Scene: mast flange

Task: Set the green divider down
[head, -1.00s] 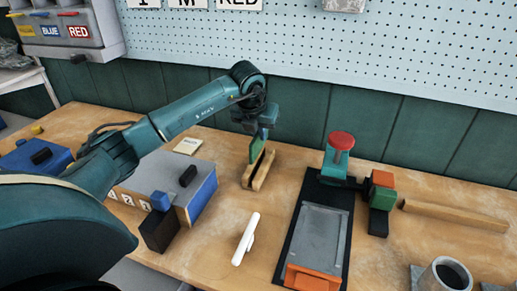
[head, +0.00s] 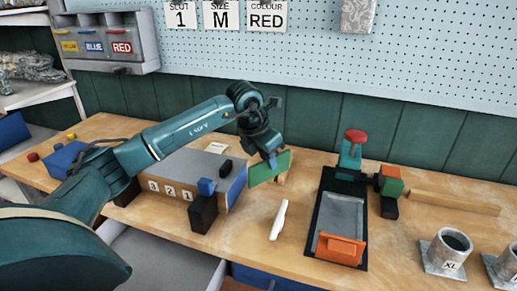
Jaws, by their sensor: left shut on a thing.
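The green divider (head: 268,169) is a flat green plate held by my left gripper (head: 271,159). The gripper is shut on its upper edge and comes down from above, with the arm reaching in from the left. The plate stands roughly upright, just right of the grey box with numbered slots (head: 187,170). It covers most of the wooden slotted block (head: 284,176) behind it. I cannot tell whether the plate's lower edge touches the table or anything else. My right gripper is out of view.
A white handle-like tool (head: 278,219) lies in front of the divider. A black tray with a grey plate (head: 343,215) and a red-topped green press (head: 353,150) stand to the right. Cups (head: 447,250) are at the far right.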

